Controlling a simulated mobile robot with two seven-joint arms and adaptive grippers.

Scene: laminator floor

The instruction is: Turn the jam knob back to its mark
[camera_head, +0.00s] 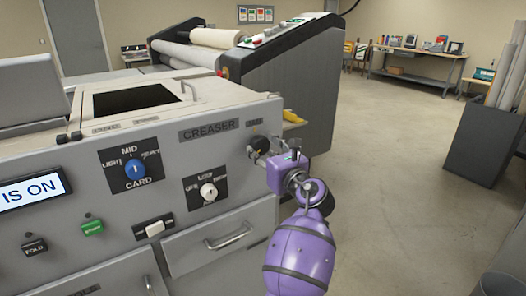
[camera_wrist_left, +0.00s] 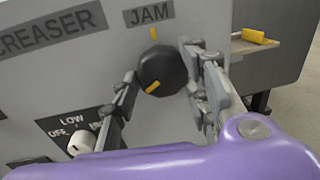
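The black round jam knob (camera_wrist_left: 162,69) is on the grey creaser panel, under the JAM label (camera_wrist_left: 149,13). A yellow mark (camera_wrist_left: 153,34) sits on the panel just above the knob. The yellow pointer line on the knob points down and left, away from that mark. In the head view the knob (camera_head: 259,143) is at the panel's right end. My left gripper (camera_wrist_left: 160,75) is open, with one finger on each side of the knob; I cannot tell whether either finger touches it. It also shows in the head view (camera_head: 268,152). My right gripper is not in view.
A white knob (camera_wrist_left: 82,142) marked OFF and LOW is below left. The blue card knob (camera_head: 135,169), green START button (camera_head: 92,228) and drawer handle (camera_head: 228,236) share the panel. The laminator (camera_head: 285,80) stands behind. Open floor (camera_head: 400,200) lies right.

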